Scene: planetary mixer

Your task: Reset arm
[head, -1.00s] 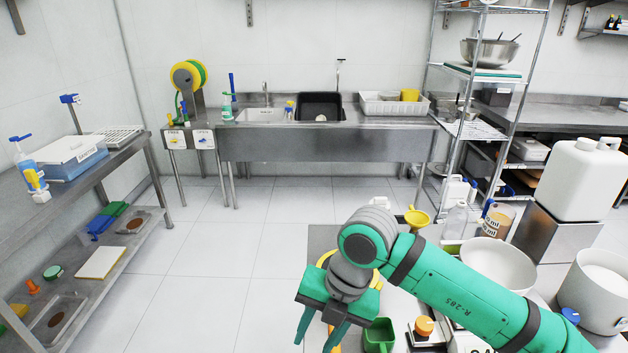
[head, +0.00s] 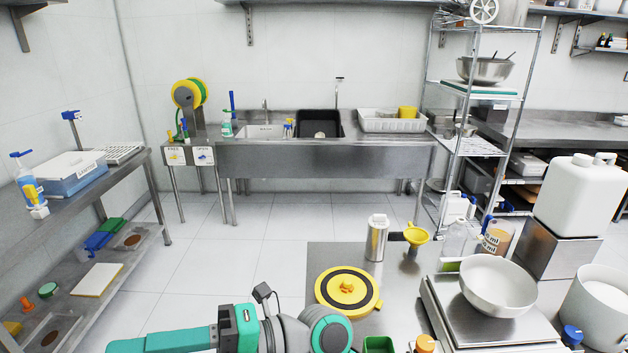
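My gripper (head: 112,346) is at the bottom edge of the head view, pointing left, with its green body (head: 237,328) and the grey wrist to the right of it. Its teal fingers show side-on and are partly cut off by the lower edge, so the gap between them is hidden. I see nothing held in the visible part. The gripper is left of the steel worktop (head: 325,258) and apart from the yellow-and-black round lid (head: 347,291) lying on it.
On the worktop stand a steel canister (head: 377,238), a yellow funnel (head: 416,236), a white bowl (head: 498,284) on a scale and a green container (head: 379,345). A steel side table (head: 120,172) stands left. The tiled floor (head: 205,250) between is clear.

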